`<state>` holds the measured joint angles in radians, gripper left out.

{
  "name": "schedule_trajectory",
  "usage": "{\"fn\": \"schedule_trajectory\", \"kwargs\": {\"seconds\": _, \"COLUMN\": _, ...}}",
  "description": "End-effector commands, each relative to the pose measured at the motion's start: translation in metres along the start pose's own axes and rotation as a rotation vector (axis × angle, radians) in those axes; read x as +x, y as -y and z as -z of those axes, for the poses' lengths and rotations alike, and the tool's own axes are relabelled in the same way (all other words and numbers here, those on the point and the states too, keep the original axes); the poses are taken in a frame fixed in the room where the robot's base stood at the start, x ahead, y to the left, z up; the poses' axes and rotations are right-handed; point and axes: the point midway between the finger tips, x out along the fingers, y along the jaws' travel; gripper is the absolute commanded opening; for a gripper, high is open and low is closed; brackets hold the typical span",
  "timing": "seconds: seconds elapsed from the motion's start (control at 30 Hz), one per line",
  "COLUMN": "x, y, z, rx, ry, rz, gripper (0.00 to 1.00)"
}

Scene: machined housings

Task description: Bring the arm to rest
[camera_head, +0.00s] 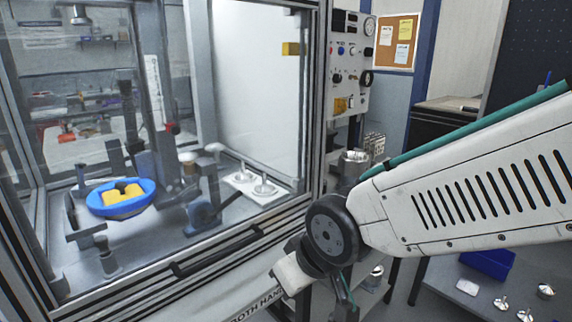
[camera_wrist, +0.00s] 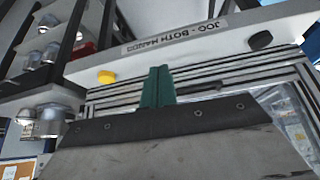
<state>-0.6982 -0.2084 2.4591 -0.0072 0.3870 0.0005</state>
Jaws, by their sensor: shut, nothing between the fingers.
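My arm (camera_head: 470,195) reaches in from the right in the head view and bends down at a dark round joint in front of the machine's lower front. My gripper (camera_wrist: 157,88) shows in the wrist view as two green fingers pressed together, with nothing between them. Its fingertips are not clearly made out in the head view. In the wrist view the fingers stand before the machine's front ledge, which has a jog label (camera_wrist: 175,33), a yellow button (camera_wrist: 106,77) and a black button (camera_wrist: 260,40).
The glazed machine (camera_head: 240,110) fills the left, with a blue bowl (camera_head: 122,197) holding yellow pieces inside. A control panel (camera_head: 350,60) stands behind my arm. A blue bin (camera_head: 488,262) and several metal parts lie on a low grey surface at lower right.

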Motion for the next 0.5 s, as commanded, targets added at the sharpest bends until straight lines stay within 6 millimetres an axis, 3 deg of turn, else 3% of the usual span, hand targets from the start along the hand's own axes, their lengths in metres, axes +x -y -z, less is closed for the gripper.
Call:
{"fn": "schedule_trajectory", "kwargs": {"seconds": 0.2, "x": -0.081, "y": -0.071, "z": -0.103, "rx": 0.233, "ry": 0.320, "rz": -0.084, "gripper": 0.00}}
{"fn": "schedule_trajectory", "kwargs": {"seconds": 0.3, "x": -0.123, "y": -0.089, "z": -0.148, "rx": 0.368, "ry": 0.419, "rz": -0.111, "gripper": 0.00}}
{"fn": "schedule_trajectory", "kwargs": {"seconds": 0.4, "x": -0.156, "y": -0.098, "z": -0.181, "rx": 0.490, "ry": 0.459, "rz": -0.134, "gripper": 0.00}}
{"fn": "schedule_trajectory", "kwargs": {"seconds": 0.5, "x": -0.175, "y": -0.106, "z": -0.197, "rx": 0.583, "ry": 0.437, "rz": -0.165, "gripper": 0.00}}
